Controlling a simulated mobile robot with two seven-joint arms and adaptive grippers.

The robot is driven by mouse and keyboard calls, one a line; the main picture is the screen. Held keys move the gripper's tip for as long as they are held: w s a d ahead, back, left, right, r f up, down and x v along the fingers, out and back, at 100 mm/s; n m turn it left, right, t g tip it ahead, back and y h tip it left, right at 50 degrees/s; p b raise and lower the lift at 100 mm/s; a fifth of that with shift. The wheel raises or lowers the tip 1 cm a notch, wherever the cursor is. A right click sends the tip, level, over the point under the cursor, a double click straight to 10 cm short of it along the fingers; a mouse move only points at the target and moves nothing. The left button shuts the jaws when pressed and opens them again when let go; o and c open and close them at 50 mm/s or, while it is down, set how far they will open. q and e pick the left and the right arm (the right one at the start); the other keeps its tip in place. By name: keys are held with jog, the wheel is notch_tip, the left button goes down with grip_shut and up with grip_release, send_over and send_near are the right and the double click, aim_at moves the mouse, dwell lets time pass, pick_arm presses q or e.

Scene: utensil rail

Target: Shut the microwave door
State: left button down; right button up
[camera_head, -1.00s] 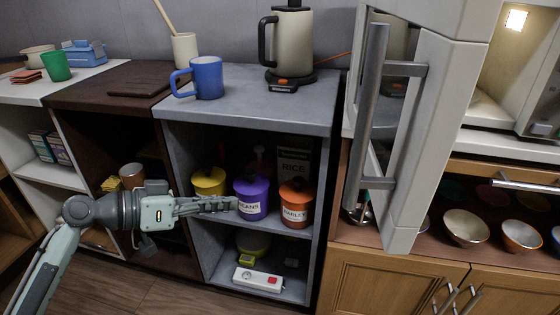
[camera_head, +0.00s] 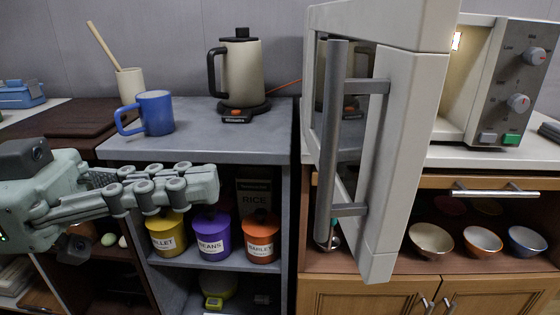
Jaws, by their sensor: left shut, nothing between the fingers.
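The microwave (camera_head: 490,80) stands on the counter at the right, its lit inside partly visible. Its cream door (camera_head: 395,150) stands wide open, swung out toward me, with a long grey vertical handle (camera_head: 333,140) on its left side. My left gripper (camera_head: 212,183) is shut and empty. In the picture it lies left of the door, in front of the grey shelf unit, with a clear gap between its fingertips and the handle. My right gripper is not in view.
A kettle (camera_head: 240,75) and a blue mug (camera_head: 155,113) stand on the grey shelf top (camera_head: 200,145). Canisters, including a purple one (camera_head: 211,235), sit on the shelf below. Several bowls (camera_head: 431,240) stand under the microwave counter. A wooden cabinet (camera_head: 360,300) is below the door.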

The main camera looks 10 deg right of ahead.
aim_at(320, 174)
pick_arm(q)
jog(key=d, duration=0.2)
jog(key=d+p, duration=0.1)
jog(key=d, duration=0.1)
jog(key=s+d, duration=0.1)
jog(key=d, duration=0.1)
jog(key=shift+d+r+p, duration=0.15)
jog(key=shift+r+p, duration=0.15)
jog(key=shift+p, duration=0.1)
jog(key=shift+d+f, duration=0.1)
jog(key=shift+d, duration=0.6)
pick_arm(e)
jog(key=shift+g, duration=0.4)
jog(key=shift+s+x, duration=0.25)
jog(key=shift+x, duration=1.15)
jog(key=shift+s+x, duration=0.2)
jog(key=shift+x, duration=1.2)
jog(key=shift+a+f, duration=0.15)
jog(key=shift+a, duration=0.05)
pick_arm(q)
jog(key=shift+d, duration=0.1)
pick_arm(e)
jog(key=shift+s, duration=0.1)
